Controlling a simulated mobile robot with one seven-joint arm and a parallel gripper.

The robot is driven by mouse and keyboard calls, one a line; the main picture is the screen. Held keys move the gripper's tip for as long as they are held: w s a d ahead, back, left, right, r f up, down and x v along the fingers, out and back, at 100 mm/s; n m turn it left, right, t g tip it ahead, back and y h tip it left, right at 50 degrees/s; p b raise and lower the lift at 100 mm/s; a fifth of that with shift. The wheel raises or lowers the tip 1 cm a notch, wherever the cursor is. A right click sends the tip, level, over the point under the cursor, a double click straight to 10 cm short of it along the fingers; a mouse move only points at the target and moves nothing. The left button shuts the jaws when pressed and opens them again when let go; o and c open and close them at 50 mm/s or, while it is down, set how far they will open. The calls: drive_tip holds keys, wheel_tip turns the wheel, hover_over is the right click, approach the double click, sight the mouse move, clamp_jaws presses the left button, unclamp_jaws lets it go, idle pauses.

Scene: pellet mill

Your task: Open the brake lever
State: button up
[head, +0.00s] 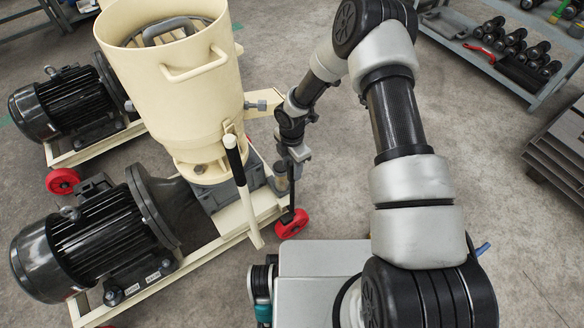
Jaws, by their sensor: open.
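The cream pellet mill (185,95) stands at left on a cream wheeled frame. A lever with a black grip (236,165) runs down its front, its pale lower part (252,215) reaching the frame's front edge. It looks like the brake lever, but no label shows. My gripper (293,180) hangs open to the right of the lever, low beside the frame's corner and above a red wheel (292,223). It appears apart from the lever.
Two black motors (95,245) (70,105) sit on the frame at left. Another red wheel (62,181) is at its far left. A grey shelf (470,55) with dumbbell-like parts and a stack of plates (560,145) stand at right. Concrete floor between is clear.

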drive_tip(key=shift+f, duration=0.1)
clamp_jaws()
drive_tip(key=shift+w+d, duration=0.25)
drive_tip(key=shift+d, duration=0.2)
drive_tip(key=w+d+f+g+y+b, duration=0.1)
drive_tip(key=w+d+f+y+b, duration=0.1)
drive_tip(key=w+d, duration=0.3)
drive_tip(key=w+d+f+g+y+b, duration=0.2)
drive_tip(key=w+d+f+y+b, duration=0.1)
drive_tip(key=d, duration=0.6)
drive_tip(key=shift+w+b, duration=0.85)
drive_tip(key=shift+b, duration=0.35)
unclamp_jaws()
drive_tip(key=shift+g, duration=0.3)
